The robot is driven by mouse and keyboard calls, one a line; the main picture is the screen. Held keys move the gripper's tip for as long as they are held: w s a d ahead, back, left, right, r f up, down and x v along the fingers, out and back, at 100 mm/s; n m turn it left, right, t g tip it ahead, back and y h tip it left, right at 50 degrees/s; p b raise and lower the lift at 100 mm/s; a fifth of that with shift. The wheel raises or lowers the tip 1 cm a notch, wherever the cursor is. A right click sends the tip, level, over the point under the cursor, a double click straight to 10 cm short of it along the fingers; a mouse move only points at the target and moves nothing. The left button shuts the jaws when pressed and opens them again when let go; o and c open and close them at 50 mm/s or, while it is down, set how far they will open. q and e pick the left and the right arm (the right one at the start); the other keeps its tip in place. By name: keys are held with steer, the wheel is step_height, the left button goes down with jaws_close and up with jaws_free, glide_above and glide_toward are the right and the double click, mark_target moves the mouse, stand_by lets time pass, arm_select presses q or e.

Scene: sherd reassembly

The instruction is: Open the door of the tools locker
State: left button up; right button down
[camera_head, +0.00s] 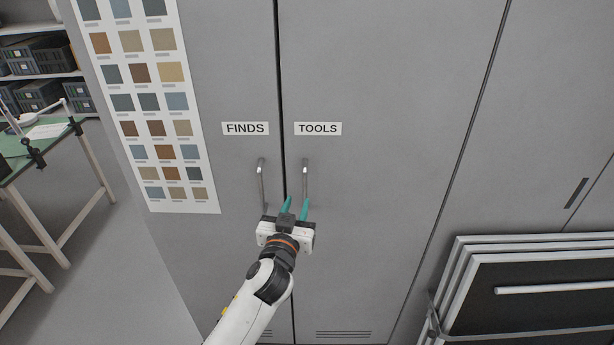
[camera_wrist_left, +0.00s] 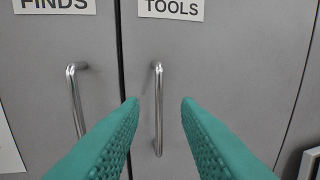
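The tools locker door (camera_head: 390,110) is grey, carries a TOOLS label (camera_head: 318,129), and looks shut. Its vertical metal handle (camera_head: 305,180) is near the door's left edge. My left gripper (camera_head: 296,207) is at the lower part of this handle. In the left wrist view its teal fingers (camera_wrist_left: 160,103) are open, with the tools handle (camera_wrist_left: 158,110) showing between them. I cannot tell whether either finger touches the handle. The TOOLS label also shows at the top of the left wrist view (camera_wrist_left: 171,9). My right gripper is in neither view.
The finds door (camera_head: 235,60) with its own handle (camera_head: 261,183) is directly left. A colour chart (camera_head: 150,110) hangs on the locker's left part. Folded framed panels (camera_head: 530,280) lean at the lower right. A green-topped table (camera_head: 40,150) stands at the left.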

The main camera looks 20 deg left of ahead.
mark_target(304, 182)
arm_select(q)
steer(key=w, duration=0.3)
steer(key=w+p, duration=0.1)
steer(key=w, duration=0.2)
steer(key=w+a, duration=0.1)
steer(key=w, duration=0.3)
steer(key=shift+p, duration=0.35)
steer(key=shift+c, duration=0.4)
jaws_close()
